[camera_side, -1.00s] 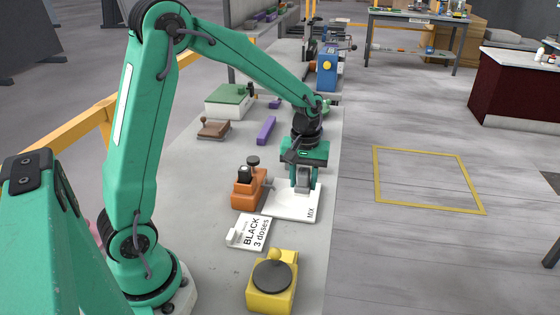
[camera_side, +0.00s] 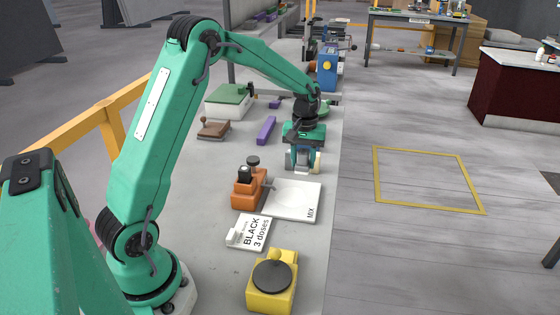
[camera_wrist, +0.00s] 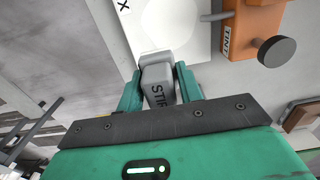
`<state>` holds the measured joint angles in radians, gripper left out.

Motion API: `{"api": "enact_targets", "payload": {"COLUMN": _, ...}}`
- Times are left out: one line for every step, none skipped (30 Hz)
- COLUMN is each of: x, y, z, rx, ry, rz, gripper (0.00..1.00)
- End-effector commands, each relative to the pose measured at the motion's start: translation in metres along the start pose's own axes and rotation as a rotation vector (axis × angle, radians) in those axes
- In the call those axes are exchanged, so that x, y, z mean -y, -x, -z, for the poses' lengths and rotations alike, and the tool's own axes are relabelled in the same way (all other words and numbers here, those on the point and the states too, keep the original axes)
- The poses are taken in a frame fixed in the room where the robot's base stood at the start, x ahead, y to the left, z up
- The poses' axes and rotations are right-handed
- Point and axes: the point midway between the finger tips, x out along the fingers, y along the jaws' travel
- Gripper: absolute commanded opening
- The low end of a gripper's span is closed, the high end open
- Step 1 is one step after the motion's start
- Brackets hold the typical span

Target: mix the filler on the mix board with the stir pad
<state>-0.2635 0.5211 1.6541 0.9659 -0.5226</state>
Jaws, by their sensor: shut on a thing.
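The mix board (camera_side: 298,189) is a white square marked MIX on the slab, and part of it shows at the top of the wrist view (camera_wrist: 150,35). My gripper (camera_side: 303,164) is beyond the board's far edge in the side view, clear of the board. In the wrist view my gripper (camera_wrist: 158,78) is shut on the grey stir pad (camera_wrist: 158,90), with part of its lettering showing. The pad's underside is hidden. The board looks mostly plain white with a faint pale mark; I cannot make out the filler clearly.
The orange tint dispenser (camera_side: 246,194) stands at the board's left edge. A card reading BLACK 3 doses (camera_side: 256,233) and a yellow block with a dark disc (camera_side: 270,297) are nearer. A purple bar (camera_side: 265,130) and a brown block (camera_side: 213,128) lie left of my gripper.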

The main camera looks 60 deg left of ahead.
Motion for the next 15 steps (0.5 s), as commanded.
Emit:
{"api": "enact_targets", "payload": {"x": 0.0, "y": -0.002, "z": 0.0, "rx": 0.001, "ry": 0.0, "rz": 0.001, "gripper": 0.18}}
{"api": "enact_targets", "payload": {"x": 0.0, "y": -0.004, "z": 0.0, "rx": 0.001, "ry": 0.0, "rz": 0.001, "gripper": 0.18}}
{"api": "enact_targets", "payload": {"x": 0.0, "y": -0.006, "z": 0.0, "rx": 0.002, "ry": 0.0, "rz": 0.001, "gripper": 0.18}}
{"api": "enact_targets", "payload": {"x": 0.0, "y": -0.008, "z": -0.001, "rx": 0.002, "ry": 0.0, "rz": 0.001, "gripper": 0.18}}
{"api": "enact_targets", "payload": {"x": 0.0, "y": -0.01, "z": 0.0, "rx": 0.002, "ry": 0.0, "rz": 0.001, "gripper": 0.18}}
{"api": "enact_targets", "payload": {"x": 0.0, "y": -0.012, "z": 0.0, "rx": 0.001, "ry": 0.0, "rz": 0.001, "gripper": 0.18}}
{"api": "enact_targets", "payload": {"x": 0.0, "y": -0.014, "z": 0.0, "rx": 0.001, "ry": 0.0, "rz": 0.001, "gripper": 0.18}}
{"api": "enact_targets", "payload": {"x": 0.0, "y": -0.016, "z": 0.0, "rx": 0.001, "ry": 0.0, "rz": 0.001, "gripper": 0.18}}
{"api": "enact_targets", "payload": {"x": 0.0, "y": -0.019, "z": -0.001, "rx": 0.002, "ry": 0.0, "rz": 0.001, "gripper": 0.18}}
{"api": "enact_targets", "payload": {"x": 0.0, "y": -0.022, "z": -0.001, "rx": 0.002, "ry": 0.0, "rz": 0.001, "gripper": 0.18}}
{"api": "enact_targets", "payload": {"x": 0.0, "y": -0.025, "z": 0.0, "rx": 0.001, "ry": 0.0, "rz": 0.001, "gripper": 0.18}}
{"api": "enact_targets", "payload": {"x": 0.0, "y": -0.028, "z": -0.001, "rx": 0.002, "ry": 0.0, "rz": 0.001, "gripper": 0.18}}
{"api": "enact_targets", "payload": {"x": 0.0, "y": -0.03, "z": -0.001, "rx": 0.002, "ry": 0.0, "rz": 0.001, "gripper": 0.18}}
{"api": "enact_targets", "payload": {"x": 0.0, "y": -0.033, "z": -0.001, "rx": 0.002, "ry": 0.0, "rz": 0.001, "gripper": 0.18}}
{"api": "enact_targets", "payload": {"x": 0.0, "y": -0.036, "z": -0.001, "rx": 0.002, "ry": 0.0, "rz": 0.001, "gripper": 0.18}}
